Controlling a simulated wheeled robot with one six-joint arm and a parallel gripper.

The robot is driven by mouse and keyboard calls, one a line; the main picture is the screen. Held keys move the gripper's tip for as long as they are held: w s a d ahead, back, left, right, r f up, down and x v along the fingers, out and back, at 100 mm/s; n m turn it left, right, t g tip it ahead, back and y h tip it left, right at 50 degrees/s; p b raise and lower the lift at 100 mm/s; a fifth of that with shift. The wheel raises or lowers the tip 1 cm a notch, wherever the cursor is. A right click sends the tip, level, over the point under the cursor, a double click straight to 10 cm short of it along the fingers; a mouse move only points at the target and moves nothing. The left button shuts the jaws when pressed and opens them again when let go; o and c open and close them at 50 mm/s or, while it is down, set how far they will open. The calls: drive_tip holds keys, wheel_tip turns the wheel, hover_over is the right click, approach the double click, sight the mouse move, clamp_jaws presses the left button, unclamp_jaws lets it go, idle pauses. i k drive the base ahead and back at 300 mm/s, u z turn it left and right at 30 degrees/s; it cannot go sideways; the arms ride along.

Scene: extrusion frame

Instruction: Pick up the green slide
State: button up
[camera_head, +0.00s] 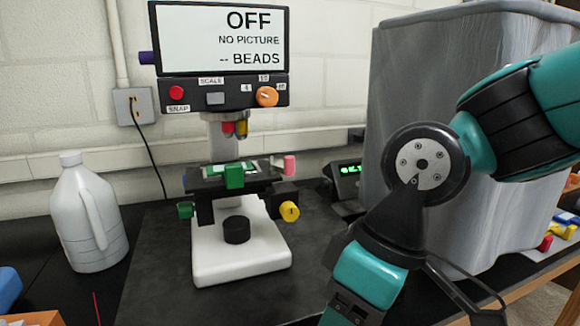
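A microscope (242,255) with a white base stands on a dark mat. On its black stage lies a flat slide with green on it (217,169), pale at its edges. A green block-like part (234,177) is at the stage's front edge and hides some of the slide; I cannot tell whether it is a clip or a knob. Red and yellow objectives hang above the stage, apart from the slide. My arm comes in from the right and bends down to the bottom edge, well right of the microscope. My gripper's fingers are out of the picture.
The screen (221,40) reads "OFF, NO PICTURE, -- BEADS". A white jug (86,212) stands at left. A grey covered box (420,90) stands behind my arm. A small green-lit display (347,180) is right of the stage. The mat (160,270) is clear left of the microscope.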

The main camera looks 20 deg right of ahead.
sight(233, 173)
drive_tip(key=u, duration=0.05)
drive_tip(key=k, duration=0.5)
drive_tip(key=u, duration=1.1)
drive_tip(key=i, duration=0.7)
drive_tip(key=z, duration=1.15)
